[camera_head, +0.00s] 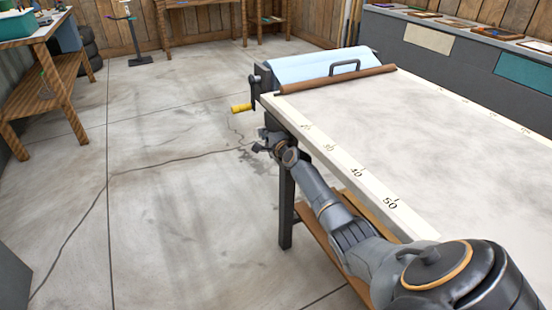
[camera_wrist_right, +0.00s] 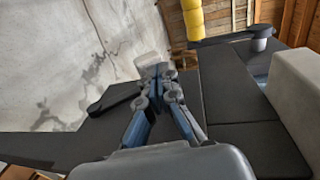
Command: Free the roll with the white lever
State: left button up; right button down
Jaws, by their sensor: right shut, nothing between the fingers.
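The light blue roll (camera_head: 318,64) lies across the far end of the long table, behind a brown bar (camera_head: 338,79). A crank with a yellow handle (camera_head: 241,108) sits at its left end; the yellow handle also shows in the right wrist view (camera_wrist_right: 194,20). My right gripper (camera_head: 260,147) is below the crank, beside the table's left edge. In the right wrist view its fingers (camera_wrist_right: 157,76) are shut and empty. A pale block, seemingly the white lever's end (camera_wrist_right: 151,60), sits right at the fingertips, beside a dark bar (camera_wrist_right: 115,101). I cannot tell whether they touch.
The table top (camera_head: 430,120) is bare, with a numbered scale (camera_head: 355,170) along its left edge. A dark leg (camera_head: 286,205) and a wooden lower shelf (camera_head: 330,245) are beneath. A wooden bench (camera_head: 62,75) stands far left. The concrete floor between is clear.

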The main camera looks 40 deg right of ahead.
dwell(0.3)
jog(key=v, duration=1.2)
dwell(0.5)
